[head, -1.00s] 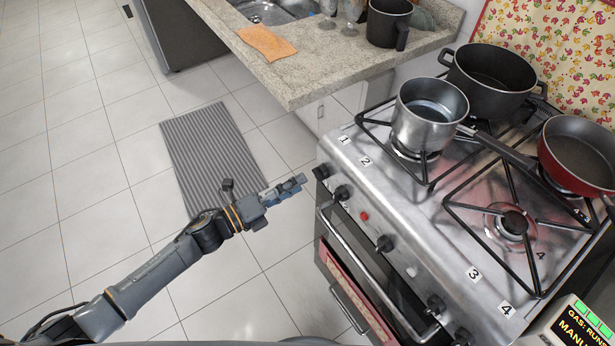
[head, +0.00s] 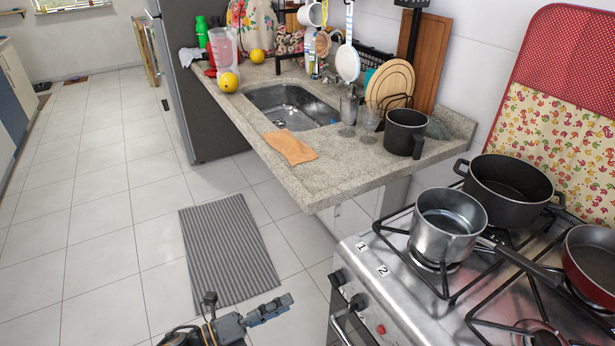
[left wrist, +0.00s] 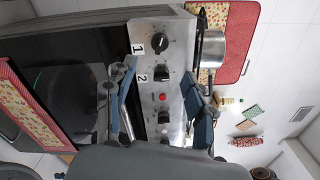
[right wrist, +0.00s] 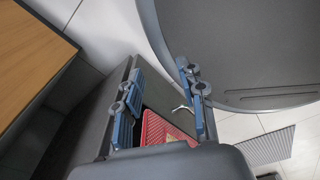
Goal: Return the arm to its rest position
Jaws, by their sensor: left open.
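My left gripper (head: 272,311) shows at the bottom of the head view, over the floor to the left of the stove (head: 390,290), apart from it. In the left wrist view its two blue fingers (left wrist: 163,100) are spread and empty. The stove's front panel with black knobs shows between and behind them. My right gripper (right wrist: 160,105) shows only in the right wrist view. Its fingers stand apart with nothing held between them. A red patterned cloth (right wrist: 165,130) and a dark surface lie beyond them. Most of my left arm is out of the head view.
A steel saucepan (head: 447,226), a black pot (head: 508,190) and a red pan (head: 595,258) stand on the stove. The granite counter (head: 350,170) holds an orange cloth (head: 290,147) and a dark mug (head: 405,133). A grey striped mat (head: 228,248) lies on open floor.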

